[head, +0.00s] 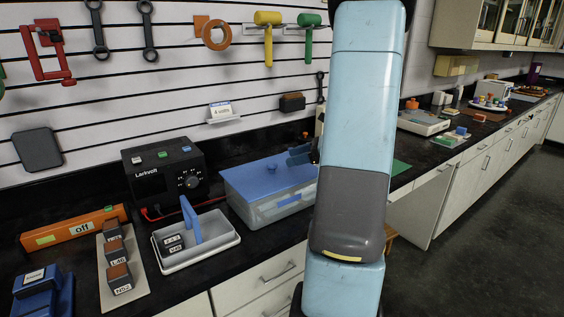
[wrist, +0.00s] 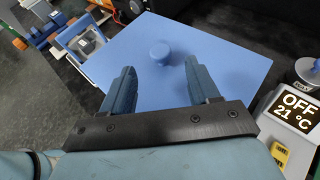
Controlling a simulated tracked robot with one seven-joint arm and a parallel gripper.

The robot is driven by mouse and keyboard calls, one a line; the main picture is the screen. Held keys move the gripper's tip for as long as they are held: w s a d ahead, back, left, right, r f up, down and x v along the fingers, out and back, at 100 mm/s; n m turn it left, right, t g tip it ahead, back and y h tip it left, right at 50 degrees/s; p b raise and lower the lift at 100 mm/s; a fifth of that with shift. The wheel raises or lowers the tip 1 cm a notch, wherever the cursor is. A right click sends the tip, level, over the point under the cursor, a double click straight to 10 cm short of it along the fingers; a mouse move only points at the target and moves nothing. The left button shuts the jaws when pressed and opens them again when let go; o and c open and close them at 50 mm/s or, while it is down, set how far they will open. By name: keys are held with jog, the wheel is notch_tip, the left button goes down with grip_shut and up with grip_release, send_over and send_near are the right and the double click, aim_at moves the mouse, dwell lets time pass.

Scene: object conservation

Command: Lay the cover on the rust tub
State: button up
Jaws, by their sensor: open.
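The blue cover (head: 262,177), a flat lid with a round knob, lies on top of a translucent tub (head: 283,212) with a blue front clip, left of my arm. No rust-coloured tub shows; I cannot tell whether this is the rust tub. The cover also fills the middle of the wrist view (wrist: 225,78), its knob (wrist: 160,53) upright just beyond my fingertips. My gripper (wrist: 160,68) is open and empty over the cover, fingers apart on either side of the knob's line. In the head view my arm hides most of the gripper and the tub's right end.
A white tray (head: 168,262) with an upright blue handle stands left of the tub. A black Larkvolt power unit (head: 165,172) stands behind it. In the wrist view a device reading OFF 21 °C (wrist: 292,118) is close at the right. Tools hang on the wall behind.

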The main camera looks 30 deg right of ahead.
jog(key=v, duration=0.3)
jog(key=shift+s+r, duration=0.1)
jog(key=s+a+r+n+g+h, duration=0.1)
jog(key=s+a+r+n+g, duration=0.15)
jog(key=a+n, duration=0.45)
jog(key=s+a+r+n+g+h, duration=0.1)
jog(key=s+a+r+n+g, duration=0.2)
jog(key=a, duration=0.7)
jog(key=s+a+r+n+t+h, duration=0.1)
jog(key=s+a+r+n+h, duration=0.1)
jog(key=s+a+n+h, duration=0.2)
jog(key=s+a+r+n+t+h, duration=0.1)
jog(key=s+a+n+h, duration=0.3)
jog(key=s+n, duration=0.4)
jog(key=shift+s+a+r+n, duration=0.35)
jog(key=shift+a+r+n, duration=0.35)
jog(key=shift+n, duration=1.6)
